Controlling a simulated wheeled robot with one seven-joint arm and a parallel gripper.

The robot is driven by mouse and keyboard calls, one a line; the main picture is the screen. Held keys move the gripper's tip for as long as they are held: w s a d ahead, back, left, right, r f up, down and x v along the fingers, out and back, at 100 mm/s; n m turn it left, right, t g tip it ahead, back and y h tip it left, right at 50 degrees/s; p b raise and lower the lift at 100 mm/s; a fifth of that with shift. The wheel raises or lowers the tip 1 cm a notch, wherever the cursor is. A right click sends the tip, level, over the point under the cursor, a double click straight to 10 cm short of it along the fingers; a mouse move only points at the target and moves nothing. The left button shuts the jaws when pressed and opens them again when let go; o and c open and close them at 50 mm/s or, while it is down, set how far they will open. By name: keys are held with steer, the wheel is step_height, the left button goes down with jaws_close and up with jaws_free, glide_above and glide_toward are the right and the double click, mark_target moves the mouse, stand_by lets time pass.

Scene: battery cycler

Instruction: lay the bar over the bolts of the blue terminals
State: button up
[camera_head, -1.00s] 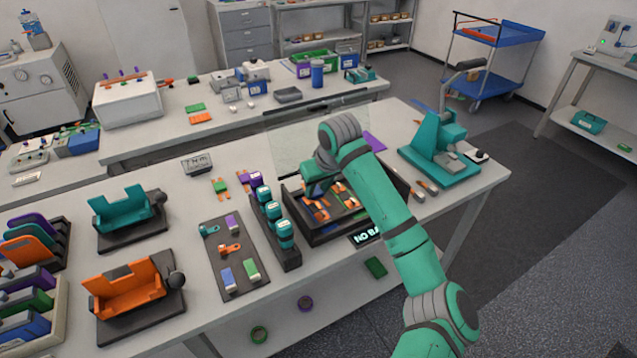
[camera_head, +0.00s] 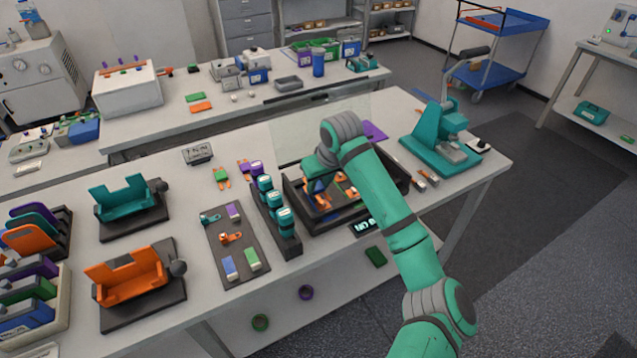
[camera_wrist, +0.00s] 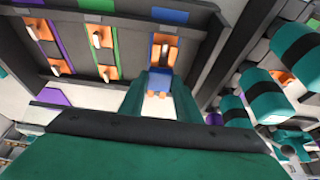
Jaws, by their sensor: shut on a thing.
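My gripper (camera_wrist: 158,98) is shut on a small blue piece (camera_wrist: 158,82) with a white face and orange bits. It looks like the bar's grip, but the bar itself is mostly hidden. In the head view my gripper (camera_head: 318,185) is low over the left end of the dark open tray (camera_head: 345,225). Just beyond the held piece, a blue strip (camera_wrist: 170,15) leads to an orange terminal with an upright bolt (camera_wrist: 165,48). Whether the bar touches the bolts cannot be told.
Green-strip (camera_wrist: 103,40) and purple-strip (camera_wrist: 45,28) terminals with bolts lie left in the wrist view. A rack of teal-capped cylinders (camera_head: 277,215) stands close beside the tray. A dark mat (camera_head: 235,250) holds loose parts. A teal press (camera_head: 440,140) stands right.

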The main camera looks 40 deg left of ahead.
steer(key=shift+d, duration=0.1)
steer(key=shift+s+f, duration=0.1)
steer(key=shift+f, duration=0.7)
steer(key=shift+f, duration=0.6)
stand_by(0.8)
steer(key=o, duration=1.2)
steer(key=v, duration=1)
steer(key=shift+r, duration=0.35)
